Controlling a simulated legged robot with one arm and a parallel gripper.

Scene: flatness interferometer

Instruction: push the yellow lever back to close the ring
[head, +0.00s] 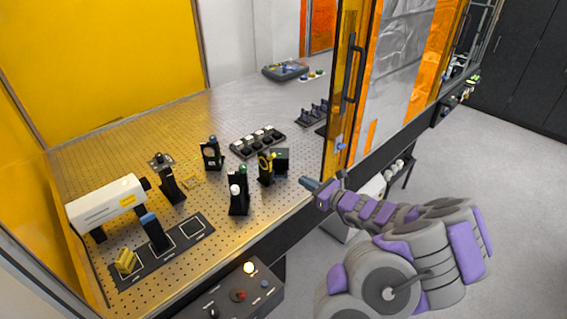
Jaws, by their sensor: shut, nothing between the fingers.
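A black post mount (265,178) with a yellow ring and lever (266,161) at its top stands upright near the front right of the perforated optical table. The ring and lever are too small to tell whether the ring is open or closed. My gripper (308,184) is at the table's front edge, to the right of the mount and apart from it. It points left toward the table, and its fingers are shut and empty.
A dark block (281,161) stands beside the mount, and a post with a white knob (236,192) stands to its left. A white laser housing (106,202) is far left. An orange panel door with a handle (351,75) rises behind my gripper. A control box (236,298) is below the front edge.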

